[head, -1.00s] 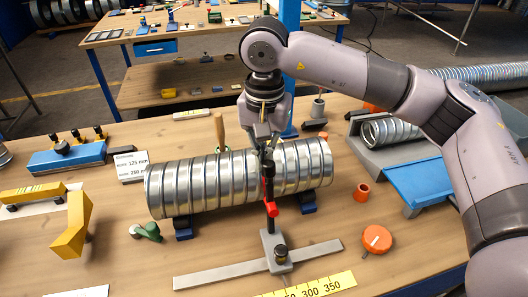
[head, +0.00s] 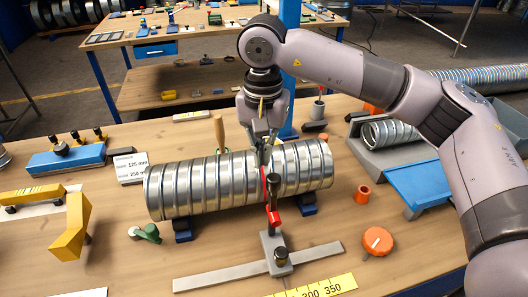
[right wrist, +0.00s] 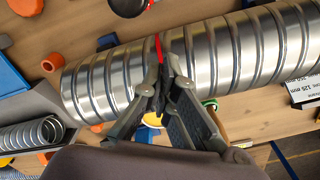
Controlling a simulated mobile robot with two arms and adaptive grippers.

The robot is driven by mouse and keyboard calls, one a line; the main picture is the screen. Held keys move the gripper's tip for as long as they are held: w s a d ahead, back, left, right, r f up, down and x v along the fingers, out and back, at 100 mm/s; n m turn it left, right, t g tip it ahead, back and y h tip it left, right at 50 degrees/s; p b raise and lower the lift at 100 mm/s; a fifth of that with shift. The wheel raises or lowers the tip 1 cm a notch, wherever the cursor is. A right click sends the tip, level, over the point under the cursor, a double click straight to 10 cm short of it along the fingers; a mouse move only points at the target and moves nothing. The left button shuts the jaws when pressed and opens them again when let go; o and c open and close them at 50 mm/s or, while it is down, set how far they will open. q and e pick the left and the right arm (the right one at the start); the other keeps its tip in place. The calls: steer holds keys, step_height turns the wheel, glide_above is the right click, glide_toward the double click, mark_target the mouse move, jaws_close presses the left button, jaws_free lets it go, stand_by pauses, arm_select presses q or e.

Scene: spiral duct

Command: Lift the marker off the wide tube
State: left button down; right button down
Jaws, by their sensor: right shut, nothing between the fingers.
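The wide tube (head: 205,185) is a ribbed silver duct lying across the middle of the table on blue supports. A slim red and black piece, likely the marker (head: 275,184), stands at its near side above a grey stand (head: 274,250). Its red part (right wrist: 158,47) also shows in the right wrist view; whether it touches the tube I cannot tell. My right gripper (head: 264,158) is shut and empty over the tube, close beside the red piece. Its fingertips (right wrist: 157,88) hide part of the tube in the right wrist view. My left gripper is not in view.
A grey bar (head: 215,278) and a yellow ruler (head: 325,287) lie in front. An orange knob (head: 378,241) and an orange ring (head: 362,194) are at the right. A blue tray (head: 418,185) is farther right.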

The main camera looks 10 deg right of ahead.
step_height(320, 180, up, 9)
steer(key=p, duration=0.4)
steer(key=shift+p, duration=0.3)
steer(key=shift+f, duration=0.1)
